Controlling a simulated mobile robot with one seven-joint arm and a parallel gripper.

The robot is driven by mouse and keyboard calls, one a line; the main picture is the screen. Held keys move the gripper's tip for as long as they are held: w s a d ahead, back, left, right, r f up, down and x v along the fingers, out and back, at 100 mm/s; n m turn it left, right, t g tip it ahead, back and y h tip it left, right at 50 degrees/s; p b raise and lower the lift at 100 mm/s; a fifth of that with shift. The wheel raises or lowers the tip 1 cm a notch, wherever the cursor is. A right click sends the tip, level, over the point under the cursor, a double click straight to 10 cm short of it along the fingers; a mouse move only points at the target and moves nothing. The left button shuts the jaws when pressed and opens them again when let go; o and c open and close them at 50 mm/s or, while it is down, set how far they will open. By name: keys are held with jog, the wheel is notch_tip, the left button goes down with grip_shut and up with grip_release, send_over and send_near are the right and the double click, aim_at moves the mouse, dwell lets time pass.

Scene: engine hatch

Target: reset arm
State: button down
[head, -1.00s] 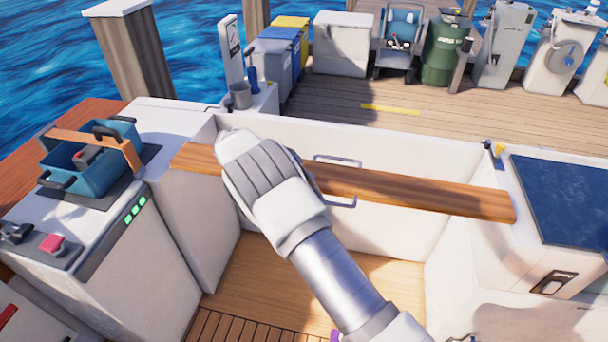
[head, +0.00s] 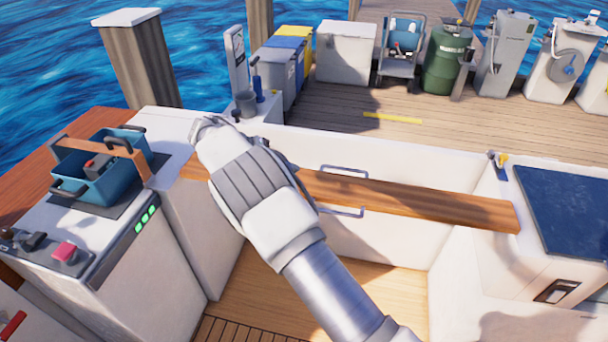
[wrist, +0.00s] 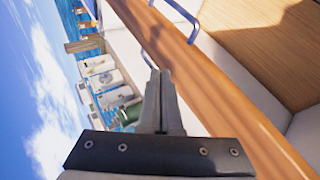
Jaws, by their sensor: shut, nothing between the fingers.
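My gripper (head: 208,124) is at the left in the head view, at the end of my white arm, and it appears over the left end of a wooden plank (head: 420,204). In the wrist view the fingers (wrist: 160,75) are shut together with nothing between them. The plank (wrist: 205,80) runs diagonally just past the fingertips there. I cannot tell from these views how far the fingers are from it. My arm hides part of the plank and of the well behind it.
A blue tool tote (head: 100,178) sits on the left console, near a red button (head: 64,252). A dark blue panel (head: 570,205) tops the right counter. The wooden floor (head: 255,285) below looks clear. Bins, a green drum (head: 448,55) and dock cabinets stand beyond.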

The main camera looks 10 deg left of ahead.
jog(key=s+d+r+m+g+y+p, duration=0.1)
jog(key=s+d+r+y, duration=0.2)
jog(key=d+r, duration=0.75)
jog(key=s+d+r+m+g+y+p, duration=0.1)
jog(key=s+d+r+g+y, duration=0.1)
jog(key=d+r, duration=0.85)
jog(key=s+d+r+m+t+y+p, duration=0.1)
jog(key=s+d+r+y, duration=0.2)
jog(key=s, duration=0.4)
jog(key=s+d+r+p, duration=0.1)
jog(key=s+d+r, duration=0.2)
jog(key=s+d, duration=0.3)
jog(key=s+d+f+m+t+y+p, duration=0.1)
jog(key=s+d+f+t, duration=0.1)
jog(key=s, duration=1)
jog(key=shift+s+d+t, duration=0.3)
jog(key=shift+d+t, duration=0.1)
